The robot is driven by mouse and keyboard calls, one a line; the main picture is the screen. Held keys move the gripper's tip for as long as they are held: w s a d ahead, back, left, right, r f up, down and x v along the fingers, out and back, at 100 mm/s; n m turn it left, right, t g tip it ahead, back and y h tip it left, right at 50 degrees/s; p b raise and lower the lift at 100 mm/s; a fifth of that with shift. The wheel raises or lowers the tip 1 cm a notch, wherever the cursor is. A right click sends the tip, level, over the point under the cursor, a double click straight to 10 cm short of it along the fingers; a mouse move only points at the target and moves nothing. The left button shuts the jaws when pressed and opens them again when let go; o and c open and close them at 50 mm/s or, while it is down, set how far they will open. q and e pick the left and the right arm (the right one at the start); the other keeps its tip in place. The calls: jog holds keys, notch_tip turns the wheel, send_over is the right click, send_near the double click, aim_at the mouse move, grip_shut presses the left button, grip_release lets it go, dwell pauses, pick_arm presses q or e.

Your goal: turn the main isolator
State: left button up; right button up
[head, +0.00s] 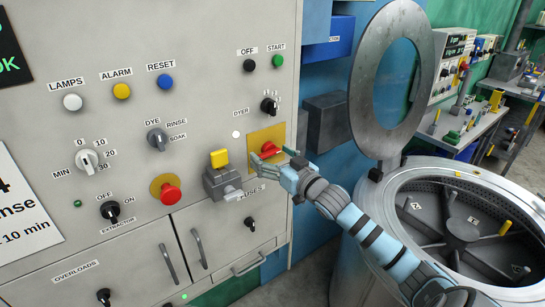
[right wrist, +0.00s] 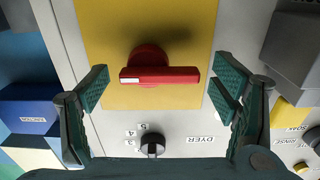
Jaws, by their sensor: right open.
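The main isolator is a red rotary handle (head: 269,147) on a yellow plate (head: 259,135) at the right side of the grey panel. In the right wrist view the red handle (right wrist: 158,75) lies level across the picture, with the yellow plate (right wrist: 190,30) behind it. My right gripper (head: 272,157) is open in front of the handle. In the right wrist view its two pads stand left and right of the handle's ends, with gaps on both sides. The gripper partly covers the handle in the head view. My left gripper is not in view.
A grey box with a yellow top (head: 219,159) juts out left of the isolator. The dyer selector knob (head: 268,106) is just above it, and a red mushroom button (head: 171,194) is farther left. An open drum (head: 460,220) with raised lid (head: 362,100) stands right.

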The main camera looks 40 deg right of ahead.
jog(key=shift+s, duration=0.1)
jog(key=s, duration=0.7)
jog(key=shift+s, duration=0.15)
dwell(0.3)
